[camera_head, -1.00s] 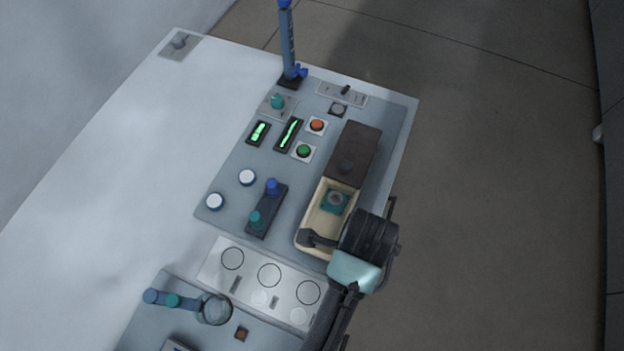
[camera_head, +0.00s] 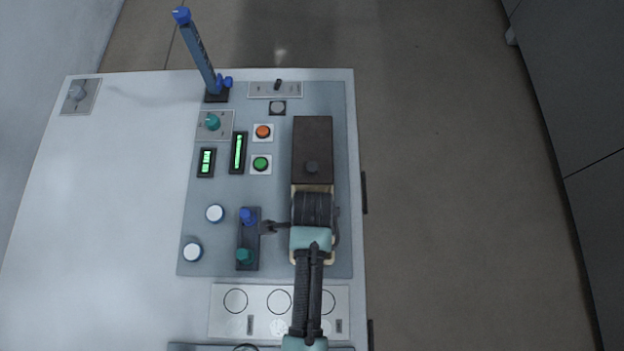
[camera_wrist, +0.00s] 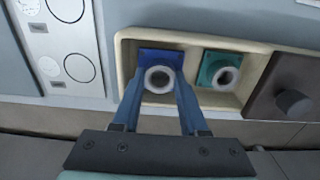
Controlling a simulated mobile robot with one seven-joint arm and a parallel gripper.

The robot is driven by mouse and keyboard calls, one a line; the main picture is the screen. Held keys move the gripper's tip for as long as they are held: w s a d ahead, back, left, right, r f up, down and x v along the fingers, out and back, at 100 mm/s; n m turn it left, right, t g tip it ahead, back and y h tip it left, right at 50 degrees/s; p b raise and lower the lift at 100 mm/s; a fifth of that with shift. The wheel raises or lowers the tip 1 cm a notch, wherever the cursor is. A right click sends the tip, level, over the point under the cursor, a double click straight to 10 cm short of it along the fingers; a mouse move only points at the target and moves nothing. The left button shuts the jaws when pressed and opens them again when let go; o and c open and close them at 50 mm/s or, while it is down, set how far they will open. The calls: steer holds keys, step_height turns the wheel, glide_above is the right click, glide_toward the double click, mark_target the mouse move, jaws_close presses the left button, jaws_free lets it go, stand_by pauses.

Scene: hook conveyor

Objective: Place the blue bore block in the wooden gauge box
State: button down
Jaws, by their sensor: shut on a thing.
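The blue bore block (camera_wrist: 160,57) is a blue square block with a pale ring around a dark hole. It sits inside the left part of the wooden gauge box (camera_wrist: 121,65). My gripper (camera_wrist: 160,84) is shut on this block, one finger on each side. A teal bore block (camera_wrist: 206,70) of like shape sits to the right in the same box, apart from the blue one. In the head view my gripper (camera_head: 312,212) is over the box (camera_head: 298,187) and hides its inside, so neither block shows there.
A dark brown lid (camera_head: 313,150) with a knob covers the far part of the box. A dark strip with blue and teal knobs (camera_head: 247,240) stands just left. Buttons, displays and a blue post (camera_head: 197,55) stand farther back.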

steer(key=shift+w+f, duration=0.1)
steer(key=shift+f, duration=0.65)
steer(key=shift+f, duration=0.15)
steer(key=shift+c, duration=2.2)
jaws_free()
